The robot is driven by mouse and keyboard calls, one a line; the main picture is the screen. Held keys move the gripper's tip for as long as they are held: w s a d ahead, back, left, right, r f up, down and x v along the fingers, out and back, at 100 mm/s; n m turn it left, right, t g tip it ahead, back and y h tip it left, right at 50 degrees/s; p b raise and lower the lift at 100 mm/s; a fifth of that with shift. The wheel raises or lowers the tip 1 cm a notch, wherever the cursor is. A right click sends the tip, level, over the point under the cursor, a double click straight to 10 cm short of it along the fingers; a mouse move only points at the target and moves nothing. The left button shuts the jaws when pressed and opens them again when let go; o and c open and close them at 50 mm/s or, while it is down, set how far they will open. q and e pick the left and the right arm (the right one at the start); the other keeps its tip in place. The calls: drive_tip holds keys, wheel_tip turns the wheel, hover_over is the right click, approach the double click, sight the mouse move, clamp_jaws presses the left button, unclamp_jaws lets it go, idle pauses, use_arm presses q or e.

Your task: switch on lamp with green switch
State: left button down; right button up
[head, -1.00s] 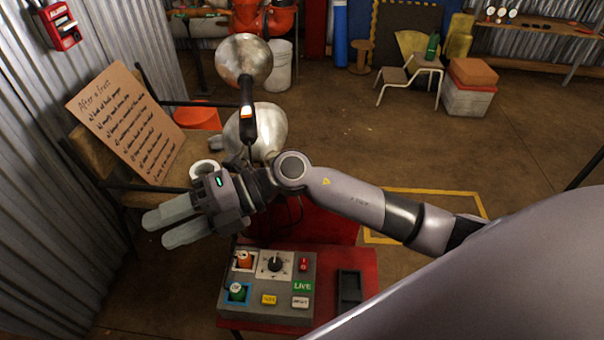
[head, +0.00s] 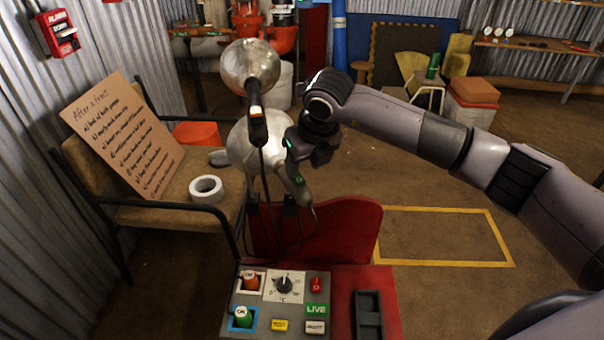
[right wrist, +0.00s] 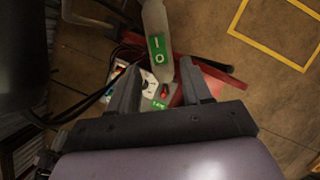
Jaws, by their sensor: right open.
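The lamp with the green switch has a round metal shade (head: 250,146) low at mid-left in the head view. Its grey handle (head: 297,186) hangs down to the right. The green switch (right wrist: 158,48), marked I and O, faces me in the right wrist view. My right gripper (head: 308,150) is beside this lamp, just right of the shade; its fingertips are hard to make out there. In the wrist view its open fingers (right wrist: 155,80) are spread on either side of the handle's lower end, with no grip visible. My left gripper is out of view.
Another lamp (head: 250,66) with a black handle and an orange-white switch (head: 256,112) stands close above. Below is a control box (head: 300,300) on a red stand (head: 375,285). A chair (head: 125,212) with a sign and white tape roll (head: 207,188) is left. Floor is free at right.

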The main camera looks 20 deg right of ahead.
sight(298, 178)
drive_tip(key=x, duration=0.4)
clamp_jaws()
